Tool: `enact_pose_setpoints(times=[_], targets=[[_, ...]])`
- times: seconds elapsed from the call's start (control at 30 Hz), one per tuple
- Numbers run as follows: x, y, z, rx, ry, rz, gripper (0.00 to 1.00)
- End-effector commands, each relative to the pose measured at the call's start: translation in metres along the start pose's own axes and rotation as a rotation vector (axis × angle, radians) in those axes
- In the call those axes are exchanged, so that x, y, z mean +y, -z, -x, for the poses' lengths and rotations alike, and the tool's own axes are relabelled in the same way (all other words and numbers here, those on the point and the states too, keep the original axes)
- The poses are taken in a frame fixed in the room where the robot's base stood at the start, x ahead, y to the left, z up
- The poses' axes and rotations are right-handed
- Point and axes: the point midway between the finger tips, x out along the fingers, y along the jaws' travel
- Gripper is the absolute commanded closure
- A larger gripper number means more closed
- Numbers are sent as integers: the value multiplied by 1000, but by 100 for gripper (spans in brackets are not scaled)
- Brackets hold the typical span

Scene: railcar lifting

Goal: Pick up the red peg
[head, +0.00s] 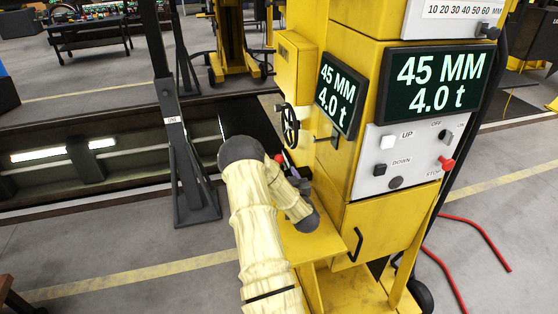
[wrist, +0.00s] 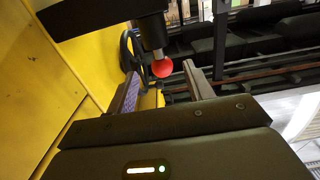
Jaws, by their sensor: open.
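The red peg shows as a round red end (wrist: 162,68) in the wrist view, below a dark cylinder under a black bar. Its other parts are hidden or cannot be made out. My gripper (wrist: 160,75) is open, with one finger to the left and one to the right of the red end in the picture. I see no clear contact. In the head view my gripper (head: 290,170) is small and largely hidden by my padded arm.
The yellow column (head: 365,60) stands close to the right of my arm, with a handwheel (head: 290,125), a yellow shelf (head: 312,240) and a control panel (head: 405,155) with a red stop button. A grey stand (head: 190,170) is to the left. Red hose (head: 470,235) lies on the floor.

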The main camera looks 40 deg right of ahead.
Motion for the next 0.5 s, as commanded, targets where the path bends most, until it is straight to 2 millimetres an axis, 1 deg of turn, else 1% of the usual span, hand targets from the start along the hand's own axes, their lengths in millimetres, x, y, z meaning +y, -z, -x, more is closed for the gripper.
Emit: enact_pose_setpoints(times=[0.07,0.17,0.5], targets=[[0,1,-11,0,2,2,48],[0,1,-18,0,-1,2,48],[0,0,-20,0,-1,1,48]])
